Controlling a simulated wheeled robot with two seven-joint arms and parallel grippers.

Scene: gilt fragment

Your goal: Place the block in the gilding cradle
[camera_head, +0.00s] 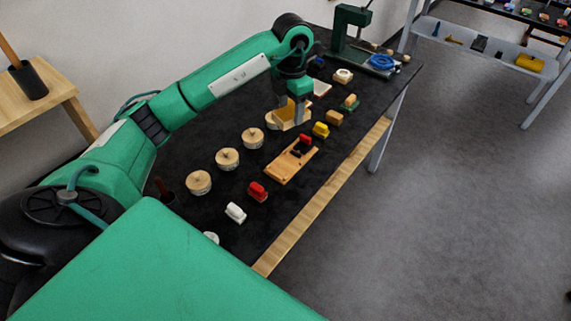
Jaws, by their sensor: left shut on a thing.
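My left gripper (298,113) points down over the middle of the black table, at a tan wooden piece with raised sides (281,116) that looks like the cradle. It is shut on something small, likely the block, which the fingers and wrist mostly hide. I cannot tell whether the held thing touches the wooden piece. My right gripper is not in view.
A wooden board (282,168) with a red and black piece on it lies nearer. Round wooden discs (227,159) line the left side. Red (257,191), white (235,212) and yellow (320,130) handled pieces line the right. A green press (346,36) stands at the far end.

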